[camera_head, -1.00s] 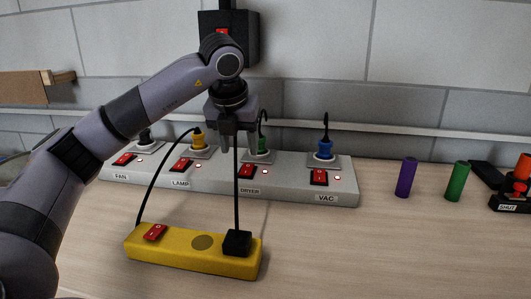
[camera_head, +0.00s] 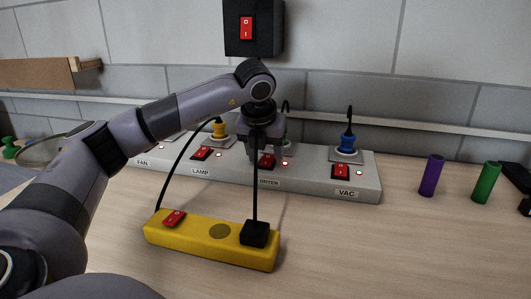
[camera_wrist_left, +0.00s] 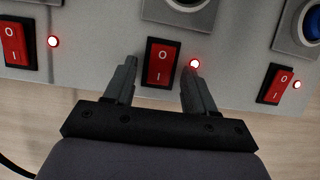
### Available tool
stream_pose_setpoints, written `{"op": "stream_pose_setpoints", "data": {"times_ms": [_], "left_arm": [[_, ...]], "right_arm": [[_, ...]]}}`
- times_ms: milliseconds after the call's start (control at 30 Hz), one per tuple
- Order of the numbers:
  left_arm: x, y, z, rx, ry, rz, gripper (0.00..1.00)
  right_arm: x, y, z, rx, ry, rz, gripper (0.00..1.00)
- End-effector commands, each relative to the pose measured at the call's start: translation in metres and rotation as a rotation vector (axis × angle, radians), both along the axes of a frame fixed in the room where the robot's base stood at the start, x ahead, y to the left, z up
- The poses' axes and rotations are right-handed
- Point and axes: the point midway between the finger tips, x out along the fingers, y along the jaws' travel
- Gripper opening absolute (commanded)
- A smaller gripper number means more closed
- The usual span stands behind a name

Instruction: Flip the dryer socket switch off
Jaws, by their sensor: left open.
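The dryer switch (camera_head: 267,161) is a red rocker on the grey socket strip (camera_head: 310,185), above a DRYER label (camera_head: 268,183). In the left wrist view the dryer switch (camera_wrist_left: 160,64) shows "O" at the top and "I" below, and a red light (camera_wrist_left: 194,63) glows to its right. I cannot tell which end is pressed. My left gripper (camera_head: 266,150) is over the strip at the dryer socket and partly hides it. In the left wrist view its open, empty fingers (camera_wrist_left: 160,72) are on either side of the switch; contact is unclear. My right gripper is out of view.
The lamp switch (camera_head: 201,154) and vac switch (camera_head: 341,172) flank the dryer switch, with lit lights. A yellow power strip (camera_head: 190,230) lies in front, its black cord rising in front of my gripper. Purple (camera_head: 432,175) and green (camera_head: 486,182) cylinders stand right. A wall switch box (camera_head: 265,27) hangs behind.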

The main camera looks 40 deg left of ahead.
Motion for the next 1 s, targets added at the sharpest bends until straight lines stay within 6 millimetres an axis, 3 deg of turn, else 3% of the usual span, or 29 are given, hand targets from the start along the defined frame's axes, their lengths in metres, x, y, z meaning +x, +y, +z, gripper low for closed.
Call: {"op": "stream_pose_setpoints", "data": {"times_ms": [33, 167, 200, 367, 700, 1000], "left_arm": [[0.0, 0.0, 0.0, 0.0, 0.0, 0.0, 0.46], [0.0, 0.0, 0.0, 0.0, 0.0, 0.0, 0.03], [0.0, 0.0, 0.0, 0.001, 0.0, 0.0, 0.0], [0.0, 0.0, 0.002, -0.004, 0.009, 0.0, 0.0], [0.005, 0.003, 0.009, -0.079, 0.147, 0.002, 0.0], [0.007, 0.004, 0.005, -0.122, 0.225, 0.002, 0.0]], "right_arm": [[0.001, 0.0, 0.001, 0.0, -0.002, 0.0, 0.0], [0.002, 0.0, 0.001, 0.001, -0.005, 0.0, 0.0], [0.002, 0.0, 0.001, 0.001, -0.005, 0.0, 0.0], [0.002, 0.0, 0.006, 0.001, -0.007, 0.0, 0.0], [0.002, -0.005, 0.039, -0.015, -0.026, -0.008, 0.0], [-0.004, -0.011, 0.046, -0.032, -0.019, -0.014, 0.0]]}}
